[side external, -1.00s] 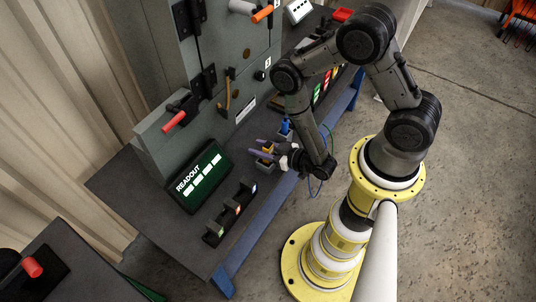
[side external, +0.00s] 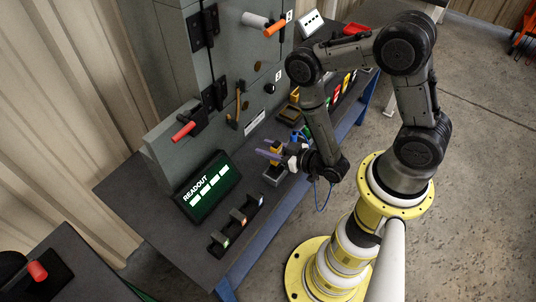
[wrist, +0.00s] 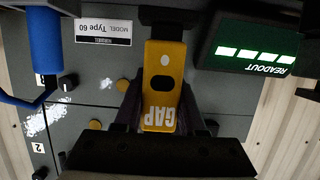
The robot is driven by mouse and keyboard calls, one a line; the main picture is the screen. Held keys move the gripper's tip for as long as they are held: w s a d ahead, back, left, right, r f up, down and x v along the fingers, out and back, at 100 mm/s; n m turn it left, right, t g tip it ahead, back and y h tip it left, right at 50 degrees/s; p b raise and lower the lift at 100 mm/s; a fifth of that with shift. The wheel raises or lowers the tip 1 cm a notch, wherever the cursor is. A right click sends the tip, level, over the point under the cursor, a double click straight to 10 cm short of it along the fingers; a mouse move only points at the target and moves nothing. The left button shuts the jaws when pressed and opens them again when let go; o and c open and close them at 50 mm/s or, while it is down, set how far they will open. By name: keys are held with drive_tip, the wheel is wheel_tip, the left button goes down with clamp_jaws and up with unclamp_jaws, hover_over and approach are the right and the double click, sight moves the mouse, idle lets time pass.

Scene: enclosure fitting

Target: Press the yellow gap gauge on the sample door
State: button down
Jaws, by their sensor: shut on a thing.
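The yellow gap gauge (wrist: 165,97), a flat bar with a round hole, an oval slot and the word GAP, stands between my gripper's fingers (wrist: 160,118) in the wrist view. My gripper (side external: 272,153) is shut on it. In the side view the gauge (side external: 276,146) shows as a small yellow piece at the fingers, just above a grey holder (side external: 274,175) on the bench. The grey door (side external: 245,68) with black hinges stands upright behind, apart from the gauge. The gauge's far end is partly hidden in the wrist view.
The readout box (side external: 207,187) stands left of my gripper, with a black slotted rack (side external: 237,221) in front. A red-handled latch (side external: 183,131) juts from the enclosure.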

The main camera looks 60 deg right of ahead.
drive_tip(key=w+d+r+m+g+h, duration=0.1)
drive_tip(key=w+d+r+m+h, duration=0.1)
drive_tip(key=d+r+m+h, duration=0.6)
drive_tip(key=w+d+r+m+g+h, duration=0.1)
drive_tip(key=w+d+r+m+g, duration=0.15)
drive_tip(key=d+r+m, duration=0.65)
drive_tip(key=s+d+r+m+g+h, duration=0.4)
drive_tip(key=s+r+m+g, duration=0.1)
drive_tip(key=r+m, duration=0.35)
drive_tip(key=s+d+r+m+g+h, duration=0.3)
drive_tip(key=s+r+m+g+h, duration=0.15)
drive_tip(key=r+m, duration=0.35)
drive_tip(key=w+r+t, duration=0.3)
drive_tip(key=w+r, duration=0.4)
drive_tip(key=w, duration=0.5)
drive_tip(key=shift+d+r+n+t, duration=0.3)
drive_tip(key=shift+d+r+n, duration=0.1)
drive_tip(key=shift+d+n, duration=0.05)
drive_tip(key=shift+w+a, duration=0.1)
drive_tip(key=shift+w, duration=0.3)
idle(0.4)
drive_tip(key=shift+s, duration=0.15)
